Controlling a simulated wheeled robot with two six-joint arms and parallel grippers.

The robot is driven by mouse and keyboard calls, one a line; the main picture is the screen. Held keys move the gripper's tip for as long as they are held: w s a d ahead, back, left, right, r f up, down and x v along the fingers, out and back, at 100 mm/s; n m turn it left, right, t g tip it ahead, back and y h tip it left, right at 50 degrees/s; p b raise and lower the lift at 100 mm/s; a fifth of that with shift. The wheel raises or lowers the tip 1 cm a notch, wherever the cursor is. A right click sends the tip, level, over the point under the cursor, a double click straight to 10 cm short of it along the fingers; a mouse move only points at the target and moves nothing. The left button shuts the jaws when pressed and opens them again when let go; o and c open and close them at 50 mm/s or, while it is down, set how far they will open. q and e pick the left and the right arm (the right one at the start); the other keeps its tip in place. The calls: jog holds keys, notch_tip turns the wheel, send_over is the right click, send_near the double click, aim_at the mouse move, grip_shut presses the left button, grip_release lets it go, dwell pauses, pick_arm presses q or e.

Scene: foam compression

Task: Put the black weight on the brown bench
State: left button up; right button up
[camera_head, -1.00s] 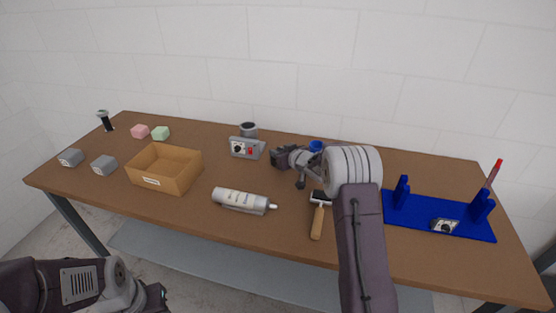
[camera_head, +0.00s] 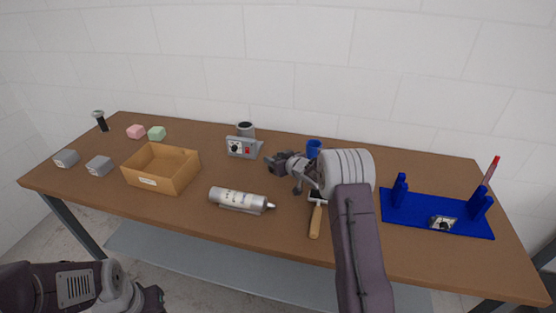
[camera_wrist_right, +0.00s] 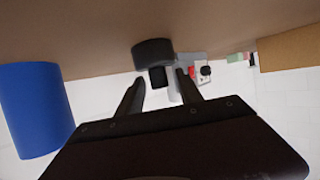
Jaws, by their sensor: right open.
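A dark round block, which looks like the black weight (camera_wrist_right: 153,52), shows in the right wrist view beyond the fingertips.
The grey device (camera_head: 243,148) with a dial and red button is close to my right gripper. A blue cup (camera_head: 314,149) stands behind it. A bottle (camera_head: 238,200), a roller (camera_head: 316,217), an open box (camera_head: 160,182) and a blue stand (camera_head: 435,216) occupy the bench.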

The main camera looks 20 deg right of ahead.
jog(key=shift+s+d+r, duration=0.1)
jog(key=shift+s+r, duration=0.15)
jog(key=shift+s, duration=0.05)
jog(key=v, duration=1.1)
jog(key=shift+s+r, duration=0.1)
jog(key=shift+s, duration=0.05)
